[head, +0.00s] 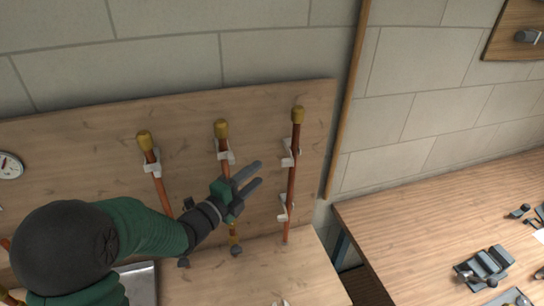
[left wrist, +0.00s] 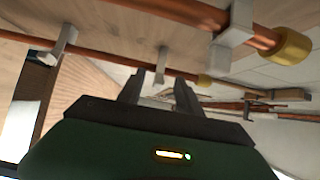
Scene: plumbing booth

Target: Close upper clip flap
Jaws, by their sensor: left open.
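Three copper pipes with brass caps stand on the wooden board. The right pipe (head: 292,180) has a white upper clip (head: 289,153) and a white lower clip (head: 283,209). White pieces of the upper clip jut out at the pipe's left; its flap is too small to tell apart. My left gripper (head: 259,173) is open and empty, in front of the board between the middle and right pipes, its fingers pointing right. In the left wrist view, the fingers (left wrist: 157,92) point at a farther pipe with two white clips, one of them (left wrist: 161,64) just beyond the fingertips. My right gripper is out of view.
The middle pipe (head: 224,136) and left pipe (head: 158,180) have clips too; my left arm passes in front of them. A nearer capped pipe (left wrist: 180,11) crosses the top of the left wrist view. A wooden table (head: 430,210) with grey tools stands at the right.

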